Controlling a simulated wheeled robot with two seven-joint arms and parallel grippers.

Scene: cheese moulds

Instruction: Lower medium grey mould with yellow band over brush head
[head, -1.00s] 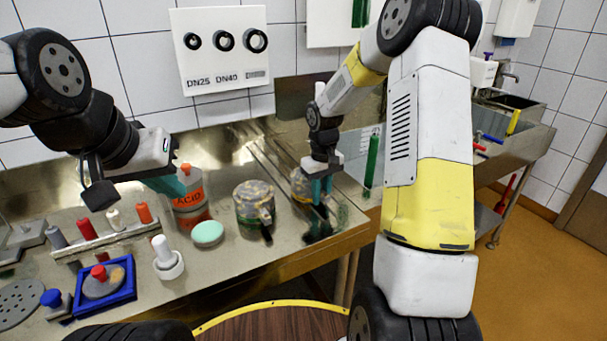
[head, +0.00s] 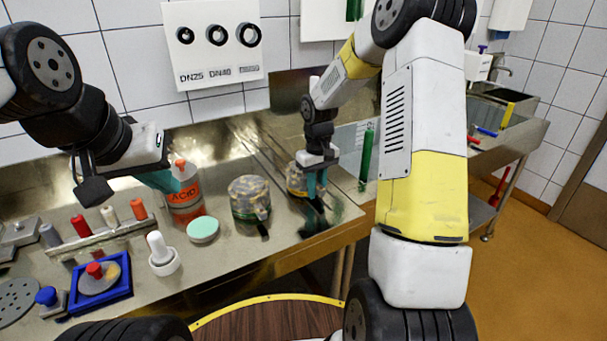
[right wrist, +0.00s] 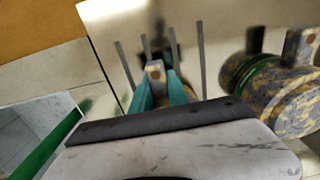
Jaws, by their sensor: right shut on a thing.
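My right gripper (head: 317,192) is shut on the small mottled handle (right wrist: 155,72) of a grey and yellow mottled mould (head: 296,182). A green upright rod (head: 366,158) is right of the gripper; I cannot make out a brush head. My left gripper (head: 165,182) is beside the ACID bottle, its fingertips hidden.
The ACID bottle (head: 186,200), a mint disc (head: 203,230) and a white stopper in a cup (head: 163,255) stand left of the moulds. Several coloured plugs and a blue tray (head: 122,290) are farther left.

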